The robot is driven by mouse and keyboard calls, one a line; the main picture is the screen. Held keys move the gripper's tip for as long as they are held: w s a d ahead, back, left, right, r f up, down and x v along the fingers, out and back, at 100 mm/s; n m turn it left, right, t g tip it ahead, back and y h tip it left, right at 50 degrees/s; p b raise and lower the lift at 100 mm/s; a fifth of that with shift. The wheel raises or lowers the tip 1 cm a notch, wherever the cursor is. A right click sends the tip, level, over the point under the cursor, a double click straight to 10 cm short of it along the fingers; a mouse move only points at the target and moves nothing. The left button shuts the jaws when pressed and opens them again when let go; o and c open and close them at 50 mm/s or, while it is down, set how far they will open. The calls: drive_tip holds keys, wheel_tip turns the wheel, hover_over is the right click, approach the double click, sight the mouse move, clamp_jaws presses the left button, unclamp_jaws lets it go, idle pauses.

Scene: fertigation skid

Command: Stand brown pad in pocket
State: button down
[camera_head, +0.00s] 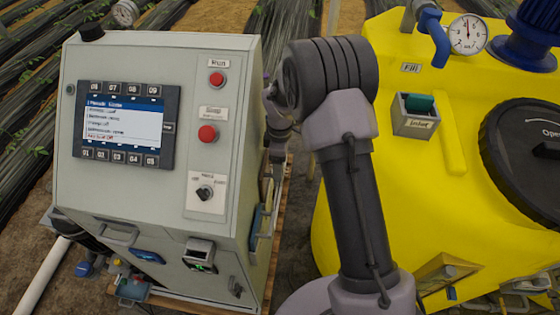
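My gripper (277,158) points down beside the right side of the grey control cabinet (160,130). It is small and dark here, and I cannot make out whether its fingers are apart or closed. A small brownish shape (267,188) shows just below it by the cabinet's side; I cannot tell if it is the brown pad or whether the gripper touches it. A blue-edged holder (257,226) is on the cabinet's side below that. A grey pocket (414,122) with a label on the yellow tank (370,225) holds a green piece. I cannot tell which holder is the task's pocket.
The cabinet front has a screen (125,122), red buttons (208,133) and a small grey box (199,254). The tank carries a pressure gauge (467,34), a blue valve handle (434,38) and a black lid (522,150). A narrow gap separates cabinet and tank.

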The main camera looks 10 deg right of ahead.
drive_tip(key=shift+f+b, duration=1.85)
drive_tip(key=shift+f, duration=0.95)
drive_tip(key=shift+c, duration=0.2)
unclamp_jaws()
wheel_tip(320, 180, up, 17)
drive_tip(key=p, duration=0.3)
drive_tip(key=shift+r, duration=0.2)
